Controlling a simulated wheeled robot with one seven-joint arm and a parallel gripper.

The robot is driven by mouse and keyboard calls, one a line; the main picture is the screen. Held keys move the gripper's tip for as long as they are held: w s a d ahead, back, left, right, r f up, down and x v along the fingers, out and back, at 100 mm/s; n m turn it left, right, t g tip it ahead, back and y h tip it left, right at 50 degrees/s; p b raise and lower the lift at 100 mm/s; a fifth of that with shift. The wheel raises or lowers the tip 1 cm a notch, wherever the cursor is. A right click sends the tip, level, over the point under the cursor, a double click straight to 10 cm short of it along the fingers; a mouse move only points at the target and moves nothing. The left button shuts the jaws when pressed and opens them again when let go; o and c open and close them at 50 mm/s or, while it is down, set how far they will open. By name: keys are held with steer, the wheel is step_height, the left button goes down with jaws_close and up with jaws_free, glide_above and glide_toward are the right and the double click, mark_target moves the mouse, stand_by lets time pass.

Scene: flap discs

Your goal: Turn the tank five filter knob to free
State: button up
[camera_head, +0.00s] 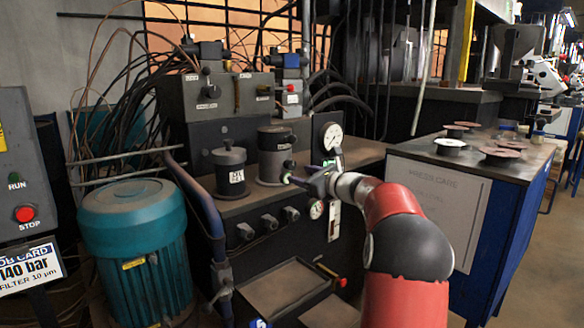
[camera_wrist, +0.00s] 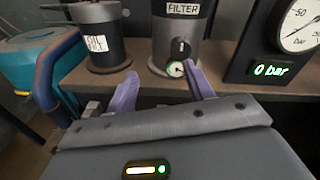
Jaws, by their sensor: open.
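The grey filter canister (camera_wrist: 205,25) stands on the power unit's top, labelled FILTER in the wrist view; it also shows in the head view (camera_head: 268,160). On its front is a dark round knob (camera_wrist: 180,47) with a pale mark. Just below is a small round dial (camera_wrist: 176,69) with a green rim, partly behind my right finger. No wording for the knob's positions is readable. My gripper (camera_wrist: 160,72) is open and empty, its two purple fingers pointing at the canister's lower front. The right finger is close to the dial; contact cannot be told. It also shows in the head view (camera_head: 307,172).
A smaller lidded pot (camera_wrist: 98,38) stands left of the canister. A pressure gauge (camera_wrist: 300,22) with a 0 bar readout (camera_wrist: 271,71) is at right. A teal motor (camera_head: 135,240), blue pipe (camera_head: 195,195) and job card (camera_head: 30,265) are at left. A bench (camera_head: 500,170) with discs is at right.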

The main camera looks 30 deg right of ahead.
mark_target(293, 166)
steer(key=shift+m+t+h, duration=0.4)
steer(key=shift+m, duration=0.4)
steer(key=w, duration=0.2)
steer(key=w+p, duration=0.1)
steer(key=w, duration=0.2)
steer(key=w+d, duration=0.1)
steer(key=w, duration=0.2)
steer(key=shift+d+p, duration=0.1)
steer(key=shift+p, duration=0.3)
steer(key=c, duration=1)
steer(key=shift+o, duration=0.2)
